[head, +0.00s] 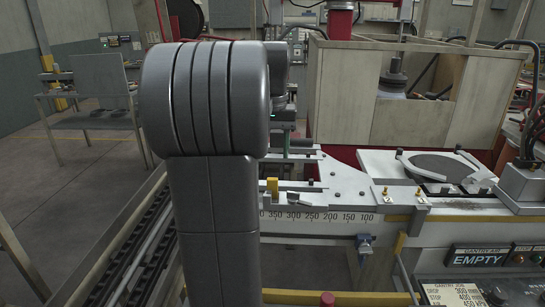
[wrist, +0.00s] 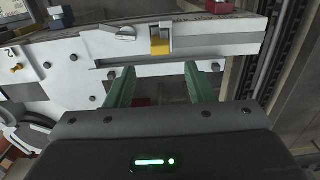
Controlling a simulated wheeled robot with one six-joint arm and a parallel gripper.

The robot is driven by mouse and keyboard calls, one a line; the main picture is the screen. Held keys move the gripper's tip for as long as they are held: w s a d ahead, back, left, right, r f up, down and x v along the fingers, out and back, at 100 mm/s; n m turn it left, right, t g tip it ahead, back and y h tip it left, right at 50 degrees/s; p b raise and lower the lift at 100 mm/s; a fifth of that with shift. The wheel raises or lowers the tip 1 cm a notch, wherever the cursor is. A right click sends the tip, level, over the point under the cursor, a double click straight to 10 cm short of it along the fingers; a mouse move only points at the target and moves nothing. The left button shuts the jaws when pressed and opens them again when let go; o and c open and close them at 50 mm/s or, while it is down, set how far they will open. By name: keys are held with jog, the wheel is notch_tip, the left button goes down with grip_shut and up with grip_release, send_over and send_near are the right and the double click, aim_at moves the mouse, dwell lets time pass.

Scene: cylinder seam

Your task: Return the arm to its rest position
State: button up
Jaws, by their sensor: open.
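My gripper (wrist: 161,80) shows in the wrist view as two green fingers set wide apart, with nothing between them. The fingers point toward the white machine bed (wrist: 70,50), close to its edge. In the head view my dark grey arm link stands upright at left of centre and hides most of my gripper; only a little green shows behind it. A yellow block (wrist: 160,41) sits on the bed beyond the fingers. It also shows in the head view (head: 272,185), just right of my arm.
The machine bed (head: 330,180) carries a number scale and a dark round plate (head: 440,167). A wooden-sided enclosure (head: 345,95) stands behind it. A control panel (head: 480,257) marked EMPTY is at lower right. A dark rail track (head: 125,250) runs left of my arm, with open floor beyond.

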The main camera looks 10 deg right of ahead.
aim_at(272, 179)
jog(key=shift+f, duration=0.15)
notch_tip(272, 179, down, 12)
jog(key=shift+r+p, duration=0.25)
jog(key=shift+p, duration=0.1)
jog(key=shift+r, duration=1.55)
